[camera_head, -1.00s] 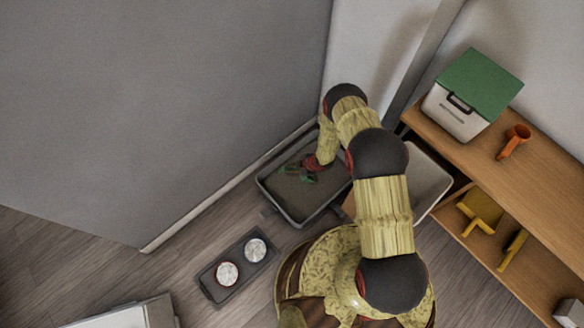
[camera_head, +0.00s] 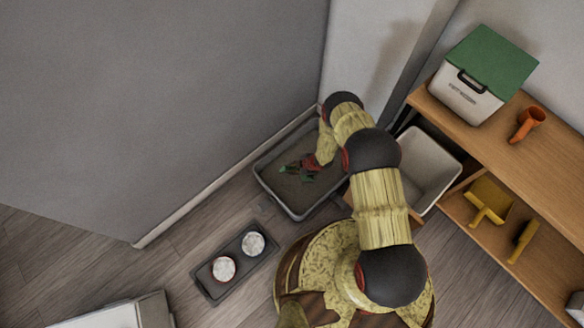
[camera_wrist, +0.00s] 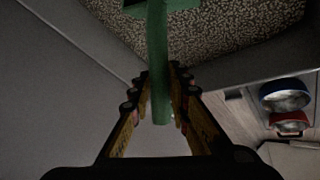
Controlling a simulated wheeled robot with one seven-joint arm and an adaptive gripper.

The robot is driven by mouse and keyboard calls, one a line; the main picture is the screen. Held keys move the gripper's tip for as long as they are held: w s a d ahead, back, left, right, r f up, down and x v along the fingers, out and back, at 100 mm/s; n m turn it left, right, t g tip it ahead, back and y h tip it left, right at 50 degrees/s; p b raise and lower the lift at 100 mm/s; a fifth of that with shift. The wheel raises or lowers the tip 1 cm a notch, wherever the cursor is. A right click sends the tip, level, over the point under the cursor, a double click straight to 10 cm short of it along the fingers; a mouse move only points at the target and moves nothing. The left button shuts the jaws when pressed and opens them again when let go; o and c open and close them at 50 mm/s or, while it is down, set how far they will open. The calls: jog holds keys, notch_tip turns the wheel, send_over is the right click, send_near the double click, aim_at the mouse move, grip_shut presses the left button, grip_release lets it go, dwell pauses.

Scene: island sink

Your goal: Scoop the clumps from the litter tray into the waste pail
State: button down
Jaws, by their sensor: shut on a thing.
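The grey litter tray (camera_head: 276,198) lies on the floor by the wall, holding brown speckled litter, which also shows in the wrist view (camera_wrist: 215,35). My gripper (camera_head: 306,168) is over the tray, with its fingers shut around the handle of a green scoop (camera_wrist: 158,60). The scoop's head is at the top of the wrist view, partly cut off, over the litter; I cannot tell whether it touches it or carries anything. I cannot make out single clumps. An open white bin (camera_head: 436,160), seemingly the waste pail, stands right of the tray, partly behind my arm.
A dark feeding tray (camera_head: 212,290) with two bowls is at front left. On the right, a wooden shelf unit (camera_head: 560,195) holds a green-lidded white box (camera_head: 468,98), an orange scoop (camera_head: 527,122) and a yellow dustpan (camera_head: 490,203) with a brush (camera_head: 522,242). The wall closes the tray's far side.

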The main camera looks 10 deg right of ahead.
jog(key=d+f, duration=0.1)
jog(key=d+b, duration=0.1)
jog(key=w+d+f, duration=0.1)
jog(key=d, duration=0.1)
jog(key=shift+d+f, duration=0.1)
jog(key=shift+f, duration=0.2)
jog(key=shift+w+d+r+p, duration=0.1)
jog(key=shift+d+r+p, duration=0.15)
jog(key=shift+r, duration=0.4)
jog(key=shift+d+r+p, duration=0.1)
jog(key=shift+r+p, duration=0.2)
jog(key=shift+r, duration=0.3)
notch_tip(320, 180, up, 17)
jog(key=p, duration=1)
jog(key=shift+a, duration=0.45)
